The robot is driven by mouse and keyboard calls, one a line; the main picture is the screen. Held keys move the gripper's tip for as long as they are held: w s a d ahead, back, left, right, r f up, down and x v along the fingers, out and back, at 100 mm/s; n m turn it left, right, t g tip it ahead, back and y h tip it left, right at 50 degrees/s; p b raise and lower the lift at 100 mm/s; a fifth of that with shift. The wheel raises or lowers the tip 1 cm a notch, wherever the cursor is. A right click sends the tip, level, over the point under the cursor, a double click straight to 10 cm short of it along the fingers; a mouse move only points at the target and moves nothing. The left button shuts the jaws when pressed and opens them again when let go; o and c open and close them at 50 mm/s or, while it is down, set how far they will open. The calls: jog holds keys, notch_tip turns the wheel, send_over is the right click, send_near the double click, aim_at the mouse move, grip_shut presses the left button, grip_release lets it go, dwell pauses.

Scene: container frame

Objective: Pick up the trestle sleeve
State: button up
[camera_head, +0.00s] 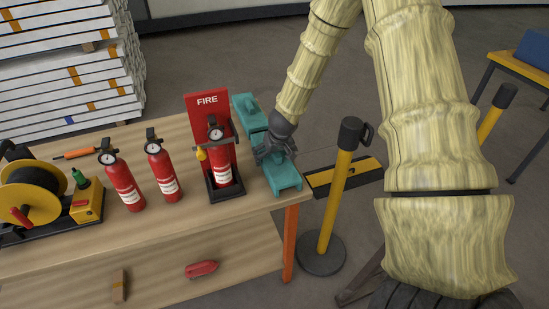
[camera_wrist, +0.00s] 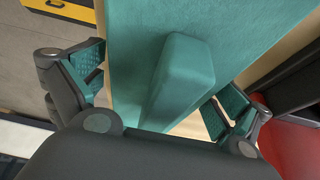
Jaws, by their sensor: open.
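A long teal piece, which appears to be the trestle sleeve (camera_head: 286,181), lies near the right end of the wooden table, right of the red fire stand. A raised teal block or ridge stands up from its flat face, clear in the wrist view (camera_wrist: 183,80). My gripper (camera_head: 275,152) is over the middle of the piece and hides part of it. In the wrist view my gripper (camera_wrist: 155,88) is open, with one teal-padded finger on each side of the raised block. Gaps show between the block and both fingers. I cannot tell how far down the fingertips reach.
The red fire stand with an extinguisher (camera_head: 218,160) is close on the left. Two more extinguishers (camera_head: 162,170) and a yellow cable reel (camera_head: 45,195) stand farther left on the table (camera_head: 165,235). A yellow barrier post (camera_head: 338,195) stands just beyond the table's right edge.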

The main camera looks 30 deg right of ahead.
jog(key=shift+w+f, duration=0.1)
jog(key=shift+f, duration=0.1)
jog(key=c, duration=0.9)
jog(key=shift+r, duration=0.1)
